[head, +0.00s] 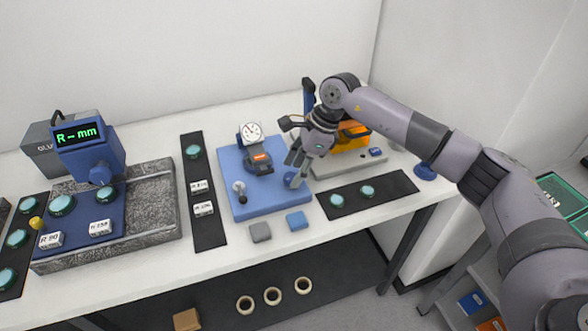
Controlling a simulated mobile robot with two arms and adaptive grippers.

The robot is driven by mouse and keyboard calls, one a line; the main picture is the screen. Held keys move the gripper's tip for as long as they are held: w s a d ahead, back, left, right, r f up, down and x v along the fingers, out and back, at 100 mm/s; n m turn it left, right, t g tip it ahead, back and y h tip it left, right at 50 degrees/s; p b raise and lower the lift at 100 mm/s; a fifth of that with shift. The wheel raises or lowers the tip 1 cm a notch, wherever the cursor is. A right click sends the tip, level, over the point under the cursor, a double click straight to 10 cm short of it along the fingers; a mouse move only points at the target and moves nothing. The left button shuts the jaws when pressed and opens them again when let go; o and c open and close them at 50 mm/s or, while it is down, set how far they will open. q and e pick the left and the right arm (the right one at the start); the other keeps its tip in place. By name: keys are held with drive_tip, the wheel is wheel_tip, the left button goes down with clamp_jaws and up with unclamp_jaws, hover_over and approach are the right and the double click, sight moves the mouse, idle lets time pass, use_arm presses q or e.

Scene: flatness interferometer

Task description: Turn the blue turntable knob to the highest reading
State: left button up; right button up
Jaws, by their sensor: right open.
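A blue base plate (268,203) stands on the white table, carrying a round white dial gauge (251,132) at its back. A dark round piece with an orange label (259,161) sits below the dial. A blue round knob (290,181) shows at the plate's right side, partly hidden by my right gripper (295,170). The gripper is open and points down, its fingertips at or just above the knob; I cannot tell if they touch it. The dial's reading is too small to make out. My left gripper is not in view.
A small lever (239,188) stands on the plate's left. Grey (260,232) and blue (297,220) blocks lie in front. A yellow-orange device (354,133) stands behind my right gripper. A black mat with teal discs (390,188) lies right. A display (78,135) reads "R -- mm".

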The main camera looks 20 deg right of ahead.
drive_tip(key=shift+x, duration=0.85)
drive_tip(key=shift+c, duration=0.2)
drive_tip(key=c, duration=1.1)
